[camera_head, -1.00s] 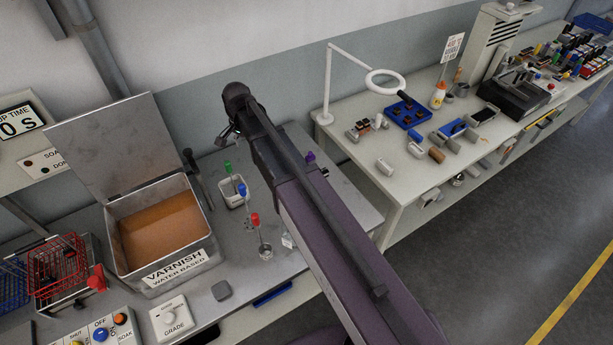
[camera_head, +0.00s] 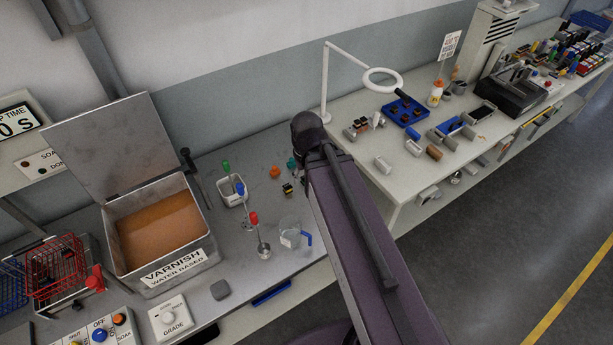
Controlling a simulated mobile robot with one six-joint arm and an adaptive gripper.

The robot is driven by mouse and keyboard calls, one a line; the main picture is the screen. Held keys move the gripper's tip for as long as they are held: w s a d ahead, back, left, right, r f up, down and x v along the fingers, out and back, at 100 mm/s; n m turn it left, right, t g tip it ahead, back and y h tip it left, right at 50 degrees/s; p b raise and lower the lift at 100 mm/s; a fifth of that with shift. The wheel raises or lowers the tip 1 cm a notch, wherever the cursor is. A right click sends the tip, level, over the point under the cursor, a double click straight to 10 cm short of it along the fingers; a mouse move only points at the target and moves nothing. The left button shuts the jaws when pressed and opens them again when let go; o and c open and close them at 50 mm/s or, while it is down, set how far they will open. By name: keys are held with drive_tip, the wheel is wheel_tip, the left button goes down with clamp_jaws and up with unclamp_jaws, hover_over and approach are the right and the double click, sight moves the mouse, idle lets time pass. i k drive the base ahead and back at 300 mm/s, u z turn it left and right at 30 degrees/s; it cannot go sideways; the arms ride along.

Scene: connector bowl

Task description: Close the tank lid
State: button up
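The varnish tank (camera_head: 203,246) is a grey metal box on the left bench, labelled "VARNISH WATER BASED", with brown-orange liquid inside. Its flat grey lid (camera_head: 112,145) stands open, hinged at the back and leaning up toward the wall. My arm reaches in from the bottom right, and its dark end is over the right part of the bench, well to the right of the tank and apart from it. My gripper's fingers are hidden behind the arm, so their state does not show.
Red basket (camera_head: 57,270) stands left of the tank. A control box (camera_head: 100,330) and grade dial (camera_head: 170,318) sit in front. A magnifier lamp (camera_head: 383,78) stands on the right bench.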

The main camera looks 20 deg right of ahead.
sight(115, 147)
drive_tip(key=u, duration=1.25)
